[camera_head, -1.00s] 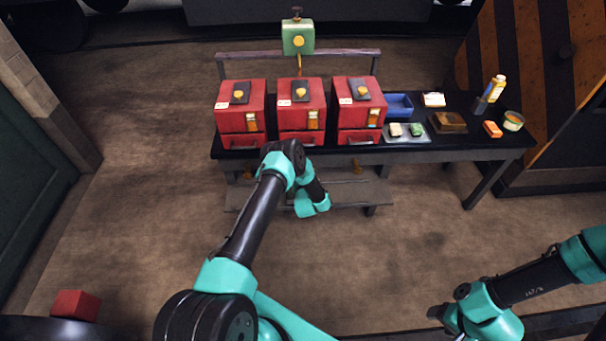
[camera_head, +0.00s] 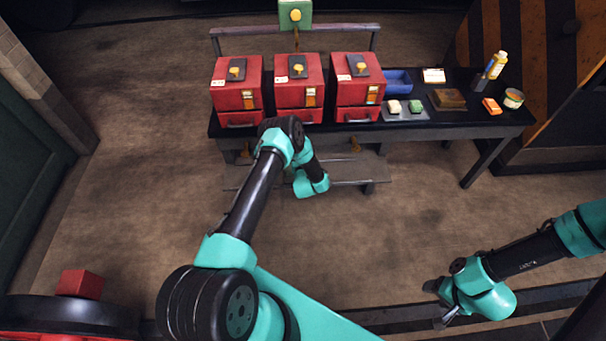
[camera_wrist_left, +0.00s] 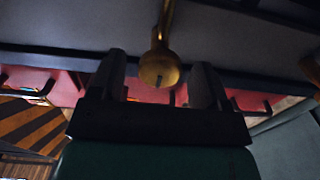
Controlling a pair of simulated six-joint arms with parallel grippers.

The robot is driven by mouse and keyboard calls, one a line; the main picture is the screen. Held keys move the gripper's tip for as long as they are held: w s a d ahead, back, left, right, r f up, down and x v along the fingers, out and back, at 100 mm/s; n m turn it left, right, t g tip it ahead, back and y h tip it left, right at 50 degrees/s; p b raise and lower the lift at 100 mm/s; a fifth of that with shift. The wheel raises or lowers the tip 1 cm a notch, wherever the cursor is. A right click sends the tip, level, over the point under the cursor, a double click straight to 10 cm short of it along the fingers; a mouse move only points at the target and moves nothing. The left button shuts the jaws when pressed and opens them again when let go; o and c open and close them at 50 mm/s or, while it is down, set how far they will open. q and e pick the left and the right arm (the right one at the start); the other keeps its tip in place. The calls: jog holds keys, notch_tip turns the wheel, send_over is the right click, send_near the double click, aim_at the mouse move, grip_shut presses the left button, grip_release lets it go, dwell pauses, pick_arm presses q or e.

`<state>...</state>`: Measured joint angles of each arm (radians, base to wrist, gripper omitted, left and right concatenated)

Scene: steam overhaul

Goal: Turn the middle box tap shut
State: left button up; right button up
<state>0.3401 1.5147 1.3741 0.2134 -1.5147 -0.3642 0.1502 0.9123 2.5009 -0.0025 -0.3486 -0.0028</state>
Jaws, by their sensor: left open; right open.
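Three red boxes stand in a row on the dark bench; the middle box (camera_head: 298,85) has a brass knob (camera_head: 298,69) on its dark top plate. Brass fittings show under the bench below the left and right boxes; the place below the middle box is covered by my left arm. In the left wrist view a round brass tap (camera_wrist_left: 158,67) on a stem sits between the fingers of my open left gripper (camera_wrist_left: 168,80), with no clear grip on it. The left gripper is hidden in the head view. My right gripper (camera_head: 438,304) is open and empty, low at the right.
The bench (camera_head: 450,127) also holds a blue tray (camera_head: 397,80), a brown block (camera_head: 447,99), an orange block (camera_head: 492,106), a bottle (camera_head: 496,65) and a tin (camera_head: 513,98). A lower shelf (camera_head: 345,172) lies beneath.

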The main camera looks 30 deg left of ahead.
pick_arm(q)
jog(key=v, duration=1.6)
jog(key=s+d+r+m+g+h, duration=0.1)
jog(key=s+d+r+g+h, duration=0.2)
jog(key=s, duration=0.4)
jog(key=s+d+r+m+g+h, duration=0.2)
jog(key=s+d+r+g+h, duration=0.2)
jog(key=s+r+g+h, duration=0.1)
jog(key=s+d+r+m+g+h, duration=0.1)
jog(key=s+d+r+g+h, duration=0.3)
jog(key=s, duration=0.5)
jog(key=shift+d+m+g+h, duration=0.2)
jog(key=shift+m+g+h, duration=0.2)
jog(key=shift+g+h, duration=0.65)
